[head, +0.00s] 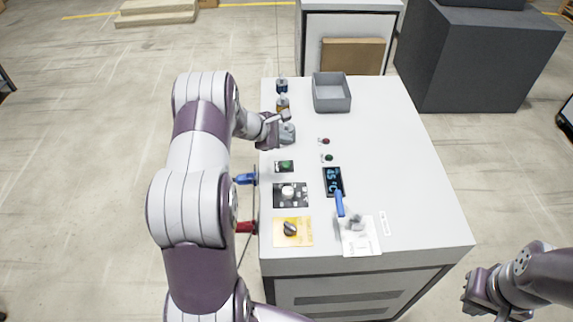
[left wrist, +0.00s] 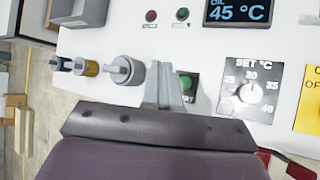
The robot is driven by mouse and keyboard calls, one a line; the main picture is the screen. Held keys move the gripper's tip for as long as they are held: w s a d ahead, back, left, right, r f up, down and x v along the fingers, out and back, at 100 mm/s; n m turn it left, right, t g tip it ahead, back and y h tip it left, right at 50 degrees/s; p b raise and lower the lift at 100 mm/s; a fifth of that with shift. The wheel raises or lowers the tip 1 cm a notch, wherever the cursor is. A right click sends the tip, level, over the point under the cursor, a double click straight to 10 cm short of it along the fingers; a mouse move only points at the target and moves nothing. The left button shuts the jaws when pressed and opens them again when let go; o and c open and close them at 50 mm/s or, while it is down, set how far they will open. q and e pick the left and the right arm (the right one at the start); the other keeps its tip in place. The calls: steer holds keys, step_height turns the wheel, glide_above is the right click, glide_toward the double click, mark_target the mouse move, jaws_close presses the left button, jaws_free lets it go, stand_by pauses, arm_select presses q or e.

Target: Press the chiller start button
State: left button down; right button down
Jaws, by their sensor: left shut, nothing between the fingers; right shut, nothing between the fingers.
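The green start button (head: 286,166) sits on a small dark plate near the left edge of the white cabinet top. It also shows in the left wrist view (left wrist: 187,82), with part of a "START" label below it. My left gripper (head: 287,116) is shut and empty, above the cabinet's left edge and farther back than the button. In the left wrist view its fingers (left wrist: 181,16) stand just left of the button and hide part of its plate. I see no contact with the button. My right gripper (head: 475,290) is shut and empty, right of the cabinet's front corner.
Beside the button are a set-temperature dial (head: 289,194), a yellow panel with a knob (head: 291,229) and a display (head: 333,181) reading 45 °C. A grey fitting (head: 288,134) is by my left gripper. A grey bin (head: 332,105) stands behind. The cabinet's right side is clear.

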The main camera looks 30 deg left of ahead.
arm_select(q)
steer(key=b, duration=0.5)
glide_above(284, 166)
step_height(284, 166, down, 8)
steer(key=shift+r, duration=0.25)
steer(key=shift+f+b, duration=0.3)
steer(key=shift+f, duration=0.05)
stand_by(1.1)
steer(key=shift+f+b, duration=0.4)
steer(key=shift+b, duration=0.25)
steer(key=shift+f+b, duration=0.5)
steer(key=shift+b, duration=0.1)
stand_by(0.5)
steer(key=shift+r, duration=0.1)
steer(key=shift+r+p, duration=0.5)
steer(key=shift+r, duration=0.3)
steer(key=shift+r, duration=0.1)
